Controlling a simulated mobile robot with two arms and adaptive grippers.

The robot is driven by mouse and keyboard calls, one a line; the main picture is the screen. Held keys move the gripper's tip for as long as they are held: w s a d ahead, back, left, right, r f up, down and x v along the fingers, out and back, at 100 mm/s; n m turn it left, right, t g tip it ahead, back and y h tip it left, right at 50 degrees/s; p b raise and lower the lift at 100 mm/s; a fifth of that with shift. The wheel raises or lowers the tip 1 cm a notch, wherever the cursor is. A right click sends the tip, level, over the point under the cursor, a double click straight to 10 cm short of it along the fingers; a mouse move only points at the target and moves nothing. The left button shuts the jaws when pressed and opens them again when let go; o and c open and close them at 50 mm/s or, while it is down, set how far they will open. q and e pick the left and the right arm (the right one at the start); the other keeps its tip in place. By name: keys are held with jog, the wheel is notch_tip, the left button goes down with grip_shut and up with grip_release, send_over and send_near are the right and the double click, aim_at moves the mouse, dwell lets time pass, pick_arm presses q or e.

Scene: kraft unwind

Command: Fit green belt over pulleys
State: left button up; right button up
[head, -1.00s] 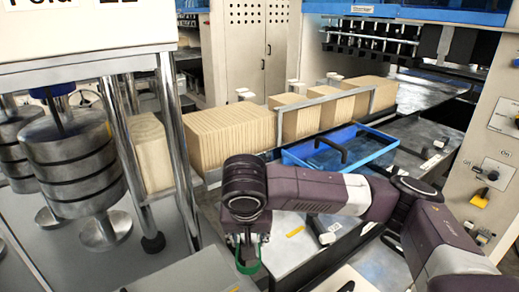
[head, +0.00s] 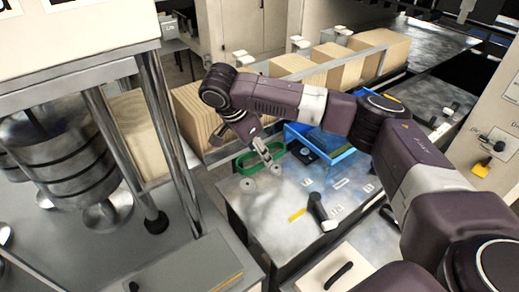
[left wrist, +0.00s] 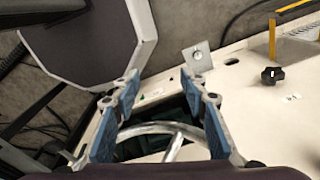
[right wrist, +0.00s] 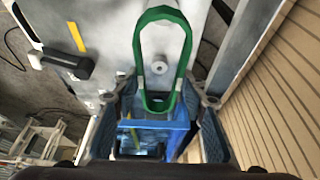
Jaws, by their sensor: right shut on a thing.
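The green belt (head: 243,162) is a long loop held by my right gripper (head: 266,158) above the far left part of the grey metal table. In the right wrist view the belt (right wrist: 187,50) stretches out from between the fingers (right wrist: 160,108). One round grey pulley (right wrist: 160,68) shows inside the loop's outline there; whether the belt is around it or only above it I cannot tell. In the head view two pale discs, a left pulley (head: 247,185) and a right pulley (head: 277,170), show just below the belt. My left gripper (left wrist: 160,92) is open and empty, seen only in its wrist view.
A blue tray (head: 335,160) lies just right of the right gripper. A black-handled lever (head: 320,212) and a yellow strip (head: 297,215) are on the table's near part. Kraft stacks (head: 198,115) stand behind.

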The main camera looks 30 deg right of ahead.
notch_tip(320, 180, down, 3)
jog(key=shift+r+b, duration=0.1)
jog(key=shift+b, duration=0.85)
jog(key=shift+f+b, duration=0.55)
jog(key=shift+b, duration=0.05)
jog(key=shift+f+b, duration=1.2)
jog(key=shift+b, duration=0.25)
pick_arm(q)
jog(key=shift+w+d+f, duration=0.1)
jog(key=shift+w+f, duration=0.05)
jog(key=shift+f, duration=0.8)
jog(key=shift+w+d+f, duration=0.15)
jog(key=shift+f, duration=0.85)
jog(key=shift+w+d+f, duration=0.1)
jog(key=shift+w+f, duration=0.05)
jog(key=shift+f, duration=0.8)
pick_arm(e)
jog(key=shift+f, duration=0.8)
pick_arm(q)
jog(key=shift+r+p, duration=0.4)
jog(key=shift+p, duration=0.15)
pick_arm(e)
jog(key=shift+f, duration=0.3)
